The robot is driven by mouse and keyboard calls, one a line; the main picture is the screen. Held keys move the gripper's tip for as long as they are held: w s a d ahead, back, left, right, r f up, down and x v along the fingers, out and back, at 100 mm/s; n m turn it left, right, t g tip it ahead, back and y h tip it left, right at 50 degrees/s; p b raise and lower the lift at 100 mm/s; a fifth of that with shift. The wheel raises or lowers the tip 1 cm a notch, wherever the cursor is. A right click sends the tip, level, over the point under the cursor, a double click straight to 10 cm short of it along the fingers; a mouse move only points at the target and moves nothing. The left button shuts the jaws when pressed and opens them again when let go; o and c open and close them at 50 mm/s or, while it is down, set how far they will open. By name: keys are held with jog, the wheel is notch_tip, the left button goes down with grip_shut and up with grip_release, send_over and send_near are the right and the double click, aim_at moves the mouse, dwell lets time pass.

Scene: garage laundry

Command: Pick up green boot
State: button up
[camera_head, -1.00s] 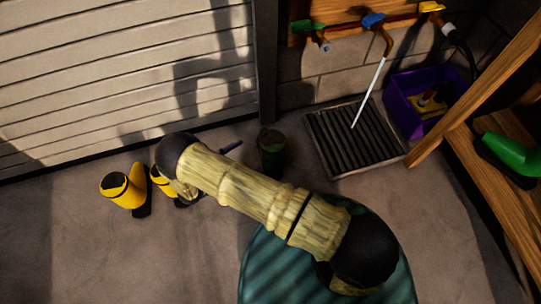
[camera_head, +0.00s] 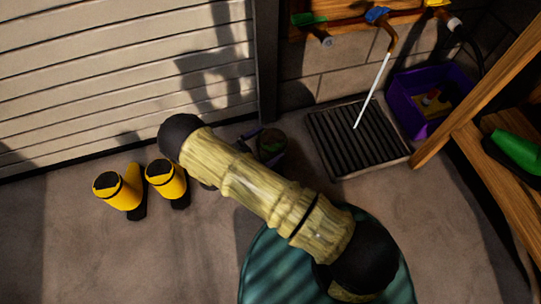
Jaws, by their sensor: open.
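I cannot tell whether the fingers touch the boot. The gripper's body is largely hidden by my arm.
Two yellow boots (camera_head: 118,190) (camera_head: 167,180) stand on the floor to the left. A dark floor grate (camera_head: 355,138) and a purple crate (camera_head: 405,108) lie to the right. A wooden shelf (camera_head: 478,165) at the right edge holds a bright green object (camera_head: 518,150).

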aim_at(283, 135)
jog(key=x, duration=0.1)
jog(key=b+x, duration=0.2)
jog(key=shift+w+d+f, duration=0.1)
jog(key=shift+f, duration=0.15)
jog(key=shift+w+d+r, duration=0.15)
jog(key=shift+d, duration=0.2)
jog(key=shift+a, duration=0.1)
jog(key=c, duration=1.9)
